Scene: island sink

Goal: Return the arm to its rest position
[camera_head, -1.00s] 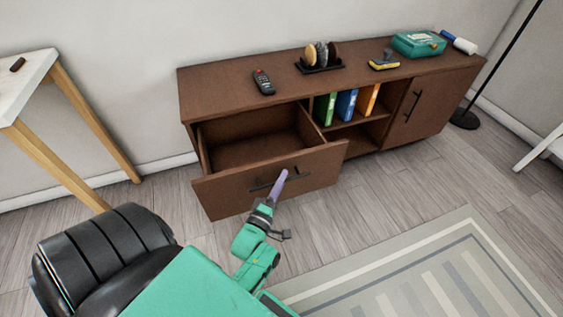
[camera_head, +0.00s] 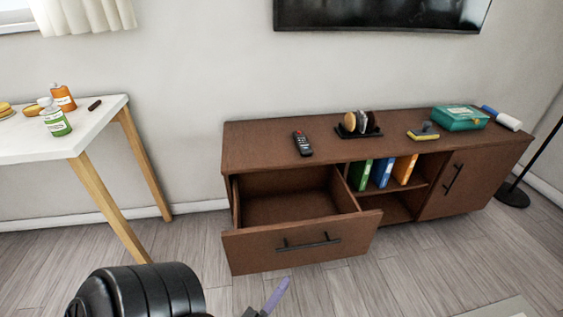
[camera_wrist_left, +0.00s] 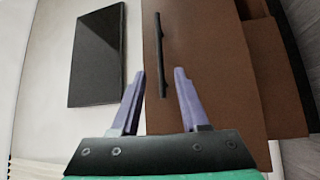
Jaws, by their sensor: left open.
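My left gripper (camera_head: 276,297) shows at the bottom edge of the head view as a purple finger, below and in front of the pulled-out drawer (camera_head: 296,242). In the left wrist view my left gripper (camera_wrist_left: 158,76) has its two purple fingers spread with nothing between them. A black bar handle (camera_wrist_left: 160,55) on a brown panel lies beyond the fingertips there, and the fingers do not close on it. The drawer stands open and looks empty. My right gripper is not in view.
The brown cabinet (camera_head: 260,147) carries a remote (camera_head: 302,143), a teal box (camera_head: 460,118) and other small items. A white table (camera_head: 90,138) with bottles stands at left. A dark screen (camera_head: 380,14) hangs on the wall. The floor (camera_head: 440,270) before the cabinet is clear.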

